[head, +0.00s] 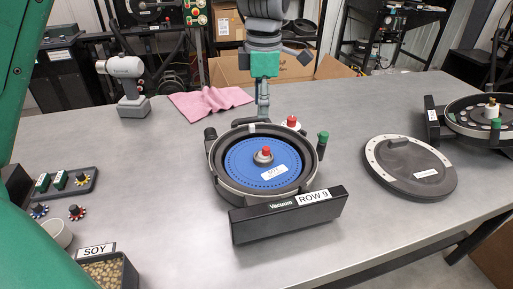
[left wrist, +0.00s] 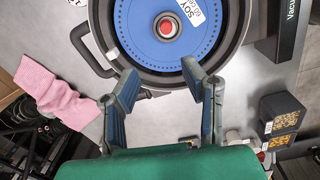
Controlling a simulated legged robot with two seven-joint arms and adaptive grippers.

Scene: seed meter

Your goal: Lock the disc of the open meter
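The open meter (head: 226,189) sits mid-table with its "ROW 9" vacuum box (head: 288,214) at the front. A blue disc (head: 241,166) with a "SOY" label lies in it; the left wrist view shows the disc too (left wrist: 140,25). A red-topped hub (head: 265,153) is at its centre, also seen in the left wrist view (left wrist: 166,27). I cannot tell whether the hub is locked. My left gripper (head: 263,112) points down behind the meter's back rim, apart from the hub. In the left wrist view its fingers (left wrist: 158,70) are spread and empty. My right gripper is not in view.
A round lid (head: 410,165) lies right of the meter, with another meter (head: 480,118) beyond it. A "SOY" seed box (head: 124,272) and a small tray (head: 65,183) are front left.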

